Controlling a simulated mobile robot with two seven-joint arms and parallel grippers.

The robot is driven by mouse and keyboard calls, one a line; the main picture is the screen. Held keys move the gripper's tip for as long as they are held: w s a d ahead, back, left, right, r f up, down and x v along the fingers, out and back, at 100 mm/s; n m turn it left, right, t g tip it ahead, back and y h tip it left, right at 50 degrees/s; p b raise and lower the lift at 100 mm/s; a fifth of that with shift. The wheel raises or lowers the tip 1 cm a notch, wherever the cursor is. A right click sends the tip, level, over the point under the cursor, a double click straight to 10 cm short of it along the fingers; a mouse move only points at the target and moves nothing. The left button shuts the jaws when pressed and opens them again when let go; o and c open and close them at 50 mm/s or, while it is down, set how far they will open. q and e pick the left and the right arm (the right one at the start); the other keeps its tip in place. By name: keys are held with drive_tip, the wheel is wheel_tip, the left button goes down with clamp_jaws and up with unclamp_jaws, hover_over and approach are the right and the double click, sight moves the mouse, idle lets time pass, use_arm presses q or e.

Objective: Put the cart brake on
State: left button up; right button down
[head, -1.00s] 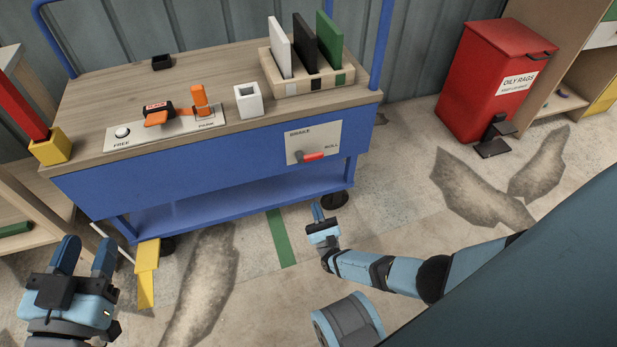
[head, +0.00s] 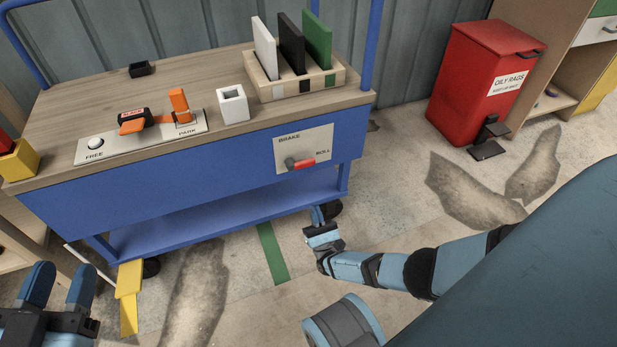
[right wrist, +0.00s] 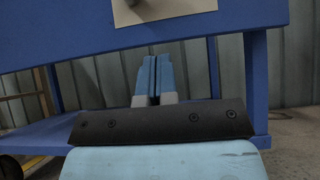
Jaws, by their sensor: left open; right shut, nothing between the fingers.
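The blue cart (head: 200,175) with a wooden top stands ahead in the head view. On its front is a pale plate (head: 318,141) marked BRAKE and ROLL, with a red-ended lever (head: 301,163) that points right, towards ROLL. My right gripper (head: 317,217) is shut and empty, below and a little right of the lever, apart from it. In the right wrist view its fingers (right wrist: 153,78) are together in front of the cart, and the lower part of the plate (right wrist: 160,10) shows above them. My left gripper (head: 58,285) is open and empty at the lower left.
On the cart top are a FREE/PARK panel (head: 144,137) with orange parts, a white cup (head: 232,103) and a wooden rack (head: 300,90) with upright boards. A red OILY RAGS bin (head: 478,85) stands to the right. A yellow piece (head: 129,297) sticks out at the cart's lower left.

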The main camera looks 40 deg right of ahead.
sight(300, 163)
drive_tip(key=w+d+r, duration=0.1)
drive_tip(key=w+r, duration=0.4)
drive_tip(key=r, duration=0.4)
drive_tip(key=shift+w+d+r, duration=0.15)
drive_tip(key=shift+w+r, duration=0.15)
drive_tip(key=shift+r, duration=0.05)
drive_tip(key=shift+s+y, duration=0.1)
drive_tip(key=shift+y, duration=0.2)
